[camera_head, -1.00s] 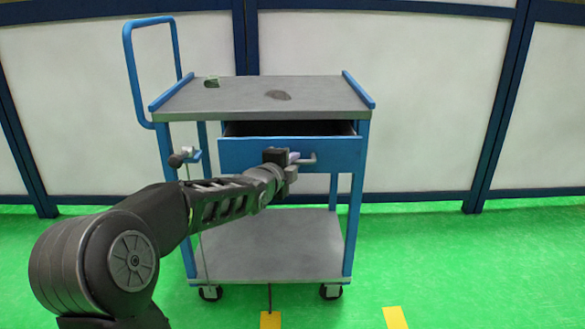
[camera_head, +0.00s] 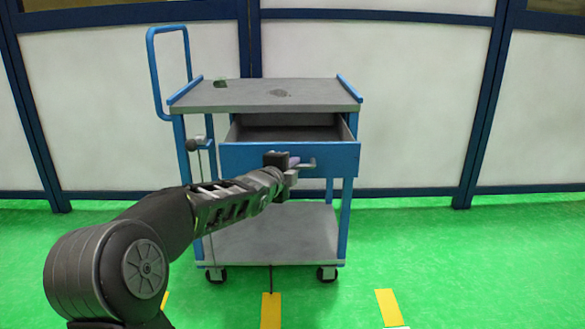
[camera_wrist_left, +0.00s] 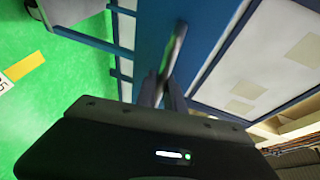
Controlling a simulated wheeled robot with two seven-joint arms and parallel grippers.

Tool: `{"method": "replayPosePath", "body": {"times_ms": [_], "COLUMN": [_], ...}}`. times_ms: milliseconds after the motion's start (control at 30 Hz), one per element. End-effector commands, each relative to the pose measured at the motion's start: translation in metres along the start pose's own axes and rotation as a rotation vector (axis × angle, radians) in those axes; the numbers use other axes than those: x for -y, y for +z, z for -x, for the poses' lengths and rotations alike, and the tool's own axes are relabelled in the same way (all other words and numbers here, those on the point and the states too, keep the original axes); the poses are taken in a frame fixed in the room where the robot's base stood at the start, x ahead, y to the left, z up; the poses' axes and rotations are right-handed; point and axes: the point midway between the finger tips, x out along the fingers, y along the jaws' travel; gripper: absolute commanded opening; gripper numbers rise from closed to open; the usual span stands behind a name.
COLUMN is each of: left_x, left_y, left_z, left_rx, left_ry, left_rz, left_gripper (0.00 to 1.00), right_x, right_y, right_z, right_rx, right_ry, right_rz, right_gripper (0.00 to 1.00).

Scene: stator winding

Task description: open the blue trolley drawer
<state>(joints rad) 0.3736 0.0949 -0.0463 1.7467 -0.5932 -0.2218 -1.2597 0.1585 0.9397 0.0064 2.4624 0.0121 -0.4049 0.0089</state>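The blue trolley (camera_head: 347,205) stands ahead of me with its blue drawer (camera_head: 235,159) pulled out towards me; the dark inside shows below the grey top. My left gripper (camera_head: 287,163) is at the middle of the drawer front, at the bar handle (camera_head: 308,164). In the left wrist view the fingers (camera_wrist_left: 162,92) close around the handle bar (camera_wrist_left: 178,45) against the blue front. My right gripper is in neither view.
A grey lower shelf (camera_head: 270,240) and wheels are below. White wall panels stand behind. The green floor with yellow marks (camera_head: 271,310) is clear in front.

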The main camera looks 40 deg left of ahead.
Motion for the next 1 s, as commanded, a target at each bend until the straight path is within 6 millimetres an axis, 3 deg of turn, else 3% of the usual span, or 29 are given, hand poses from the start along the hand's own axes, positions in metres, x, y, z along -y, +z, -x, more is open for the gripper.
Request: {"method": "replayPosePath", "body": {"times_ms": [267, 600, 767, 1000], "left_x": [-0.001, 0.001, 0.002, 0.003], "left_y": [0.000, 0.000, 0.000, 0.000], "left_z": [0.000, 0.004, 0.021, 0.061], "left_rx": [0.000, 0.000, 0.001, 0.001], "left_ry": [0.001, 0.000, -0.001, -0.001], "left_rz": [0.000, 0.000, 0.000, 0.001], "left_gripper": [0.34, 0.34, 0.34, 0.34], "right_x": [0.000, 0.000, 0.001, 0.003], "right_y": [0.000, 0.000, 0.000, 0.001], "right_z": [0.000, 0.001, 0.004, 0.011], "right_rx": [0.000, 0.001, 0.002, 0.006], "right_ry": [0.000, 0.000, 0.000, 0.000], "right_rz": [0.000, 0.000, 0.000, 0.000], "right_gripper": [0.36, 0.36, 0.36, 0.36]}}
